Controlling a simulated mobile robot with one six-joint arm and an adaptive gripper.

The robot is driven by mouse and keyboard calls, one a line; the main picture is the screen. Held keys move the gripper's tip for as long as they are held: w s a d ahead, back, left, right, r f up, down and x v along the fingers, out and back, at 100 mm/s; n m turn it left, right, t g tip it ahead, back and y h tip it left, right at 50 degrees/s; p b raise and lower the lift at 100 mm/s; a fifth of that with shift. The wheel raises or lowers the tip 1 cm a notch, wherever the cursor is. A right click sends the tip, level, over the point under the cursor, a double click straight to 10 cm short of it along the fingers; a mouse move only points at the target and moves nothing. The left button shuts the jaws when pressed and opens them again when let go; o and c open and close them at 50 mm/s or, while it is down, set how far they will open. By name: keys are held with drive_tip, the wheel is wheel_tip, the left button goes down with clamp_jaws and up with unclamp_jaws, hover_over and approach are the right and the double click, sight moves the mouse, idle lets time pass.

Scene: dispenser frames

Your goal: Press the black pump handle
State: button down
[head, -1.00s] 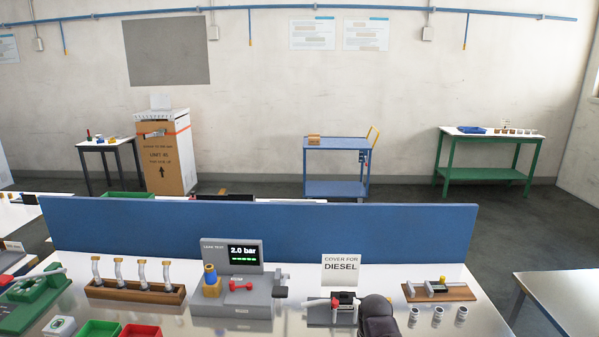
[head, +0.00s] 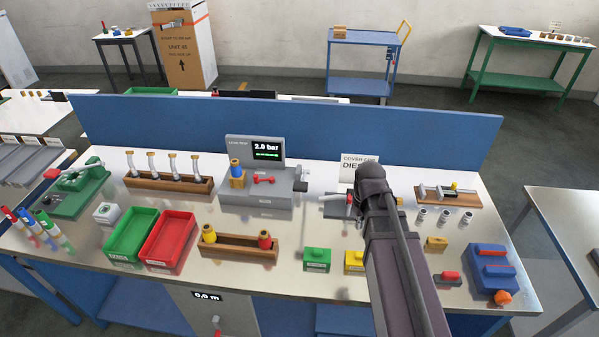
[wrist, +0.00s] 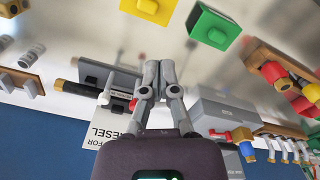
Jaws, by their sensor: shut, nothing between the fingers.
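My gripper (wrist: 159,68) is shut and empty in the wrist view, its two grey fingers close together over the bench. In the head view that device (head: 335,205) is partly covered by my arm. A dark block (head: 301,187) also sits on the right side of the grey leak tester (head: 250,201); which of the two is the pump handle I cannot tell.
A white diesel sign (head: 352,166) stands behind the device. A blue panel (head: 200,122) closes the bench's back. Green (head: 306,260) and yellow (head: 353,262) blocks lie in front, with green (head: 130,235) and red trays (head: 168,240) left.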

drive_tip(key=w+a+r+n+p, duration=0.6)
drive_tip(key=w+a+r+p, duration=0.1)
drive_tip(key=w+a+r, duration=0.1)
wheel_tip(320, 180, up, 8)
drive_tip(key=n+p, duration=0.7)
drive_tip(key=p, duration=0.1)
hover_over(300, 185)
drive_tip(key=shift+r, duration=0.15)
wheel_tip(300, 185, down, 14)
drive_tip(key=b, duration=1.3)
drive_tip(key=shift+b, duration=0.4)
